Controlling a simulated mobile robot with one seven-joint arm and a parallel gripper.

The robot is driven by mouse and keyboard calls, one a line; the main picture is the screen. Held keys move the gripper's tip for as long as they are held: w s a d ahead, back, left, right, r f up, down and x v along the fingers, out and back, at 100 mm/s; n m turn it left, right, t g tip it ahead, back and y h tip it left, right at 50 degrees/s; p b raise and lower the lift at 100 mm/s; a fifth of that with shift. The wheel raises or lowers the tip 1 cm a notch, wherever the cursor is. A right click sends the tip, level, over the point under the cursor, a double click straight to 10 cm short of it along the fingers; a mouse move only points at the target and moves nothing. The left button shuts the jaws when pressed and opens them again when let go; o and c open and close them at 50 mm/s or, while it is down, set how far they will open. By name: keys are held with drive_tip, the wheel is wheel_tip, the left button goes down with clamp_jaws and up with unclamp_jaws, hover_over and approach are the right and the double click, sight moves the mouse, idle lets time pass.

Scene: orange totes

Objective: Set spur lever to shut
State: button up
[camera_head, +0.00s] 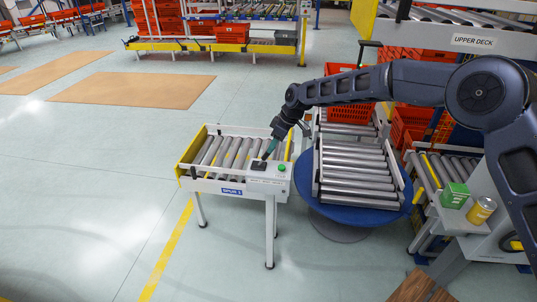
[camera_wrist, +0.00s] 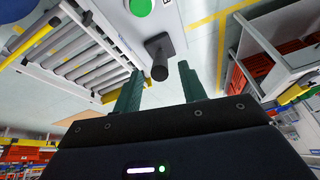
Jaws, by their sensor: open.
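The spur conveyor (camera_head: 231,191), a short roller table labelled SPUR 1, stands left of the round blue turntable. On its right end is a black lever plate (camera_head: 259,165), with a green button (camera_head: 281,168) beside it. My gripper (camera_head: 268,154) hangs just above this end, pointing down. In the wrist view the spur lever (camera_wrist: 159,58) is a short black stick with a thicker end. The green fingers of my gripper (camera_wrist: 160,72) are apart, and the lever's end shows between their tips. I cannot tell whether they touch it.
The blue turntable (camera_head: 333,207) with rollers stands close on the right. An orange tote (camera_head: 347,113) sits behind it. The floor at the left is clear.

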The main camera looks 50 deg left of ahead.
sight(266, 156)
drive_tip(key=shift+x, duration=2.8)
clamp_jaws()
